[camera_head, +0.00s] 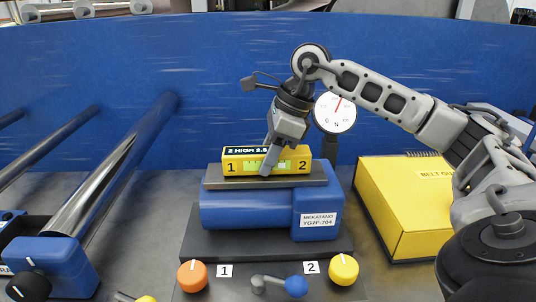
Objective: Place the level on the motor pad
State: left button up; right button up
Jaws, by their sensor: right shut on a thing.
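The yellow level (240,158) has a green display and the marks 1 and 2. It is on or just above the flat dark motor pad (218,184), which tops the blue motor (240,210). I cannot tell whether the level bears fully on the pad. My right gripper (268,165) comes down from above and is shut on the level, and its finger covers part of the display. My left gripper is not in view.
A yellow belt guard box (405,200) stands to the right. A dial gauge (335,113) stands behind the motor. Orange (192,275) and yellow (343,269) knobs and a blue-ended lever (295,286) are in front. Metal rollers (115,165) lie left.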

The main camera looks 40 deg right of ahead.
jog(key=shift+f, duration=0.1)
jog(key=o, duration=1.2)
jog(key=shift+o, duration=0.2)
jog(key=shift+r, duration=0.3)
jog(key=p+v, duration=0.1)
jog(key=v, duration=1)
jog(key=shift+s+d+r, duration=0.15)
jog(key=shift+s+r, duration=0.1)
jog(key=shift+r, duration=0.05)
